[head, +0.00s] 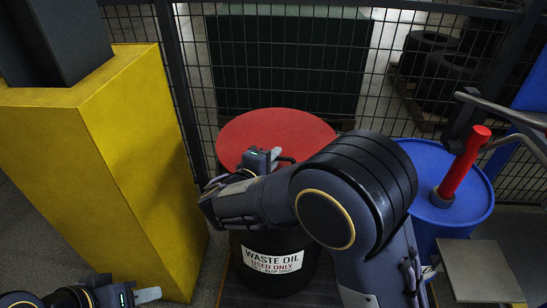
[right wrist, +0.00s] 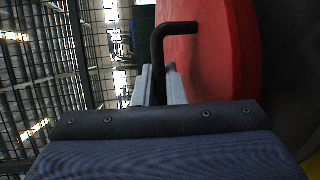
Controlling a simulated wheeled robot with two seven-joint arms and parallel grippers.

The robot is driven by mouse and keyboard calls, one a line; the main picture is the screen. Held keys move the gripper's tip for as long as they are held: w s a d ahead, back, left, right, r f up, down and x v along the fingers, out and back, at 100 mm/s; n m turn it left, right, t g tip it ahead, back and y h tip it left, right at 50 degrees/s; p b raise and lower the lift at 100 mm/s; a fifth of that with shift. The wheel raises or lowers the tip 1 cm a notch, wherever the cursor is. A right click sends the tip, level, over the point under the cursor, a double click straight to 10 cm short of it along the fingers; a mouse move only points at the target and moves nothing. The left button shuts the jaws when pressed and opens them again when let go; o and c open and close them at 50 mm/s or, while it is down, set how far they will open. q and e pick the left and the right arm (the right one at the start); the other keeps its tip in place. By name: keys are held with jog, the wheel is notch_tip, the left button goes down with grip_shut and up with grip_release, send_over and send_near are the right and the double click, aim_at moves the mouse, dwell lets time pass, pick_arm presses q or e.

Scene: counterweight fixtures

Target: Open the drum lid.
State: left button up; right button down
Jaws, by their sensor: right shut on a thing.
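The red drum lid (head: 270,130) lies over the black waste-oil drum (head: 272,283), which carries a white label. My right arm hides the lid's front edge and much of the drum, so I cannot tell whether there is a gap under it. My right gripper (head: 272,159) is at the lid, shut on a bent black handle. In the right wrist view, the handle (right wrist: 172,30) rises between the two grey fingers (right wrist: 159,88), beside the red lid (right wrist: 228,50). My left gripper (head: 147,296) is low at the left, away from the drum; its finger gap is unclear.
A yellow pillar (head: 110,150) stands left of the drum. A blue drum (head: 460,207) with a red-handled pump (head: 465,165) stands to the right. A wire mesh fence (head: 395,60) runs behind. A grey platform (head: 480,270) is at the lower right.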

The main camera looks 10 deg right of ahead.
jog(key=w+r+n+g+y+p, duration=0.1)
jog(key=w+r+g+p, duration=0.2)
jog(key=r+p, duration=0.5)
jog(key=w+d+r+n+g+y+p, duration=0.1)
jog(key=w+r+g+p, duration=0.2)
jog(key=p, duration=1.2)
jog(key=shift+w+d+r+y+p, duration=0.35)
jog(key=shift+w+r, duration=0.65)
jog(key=shift+r, duration=1.8)
jog(key=c, duration=1.5)
grip_release()
jog(key=shift+s+a, duration=0.1)
